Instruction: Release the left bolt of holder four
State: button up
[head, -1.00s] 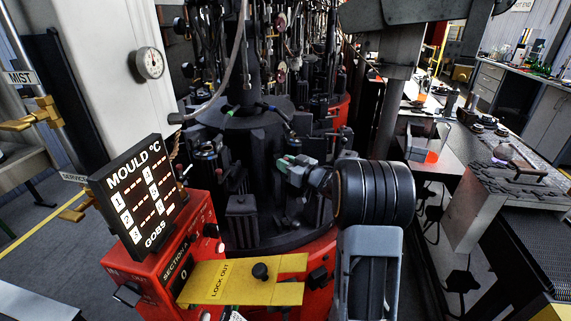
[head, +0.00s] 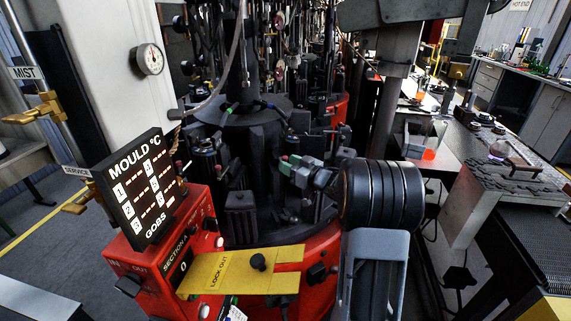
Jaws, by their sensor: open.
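My gripper (head: 287,165) shows small at the end of my arm, in front of the dark rotary mould machine (head: 245,145). Its tips are pale green and point left toward the mould holders. It looks empty, with its jaws open. Several dark holders stand around the machine's central drum. I cannot tell which of them is holder four. Its left bolt is too small or is hidden among the dark parts. I cannot tell whether the gripper touches any part of the machine.
A red control box (head: 165,255) with a mould temperature display (head: 143,190) stands at front left. A yellow lock-out plate (head: 240,270) juts across the front. A grey bench (head: 480,195) is at the right. A white column with a gauge (head: 149,61) rises at the left.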

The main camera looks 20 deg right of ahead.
jog(key=b+v, duration=0.1)
jog(key=v, duration=1.1)
jog(key=shift+w, duration=0.1)
jog(key=shift+a+f, duration=0.1)
dwell(0.3)
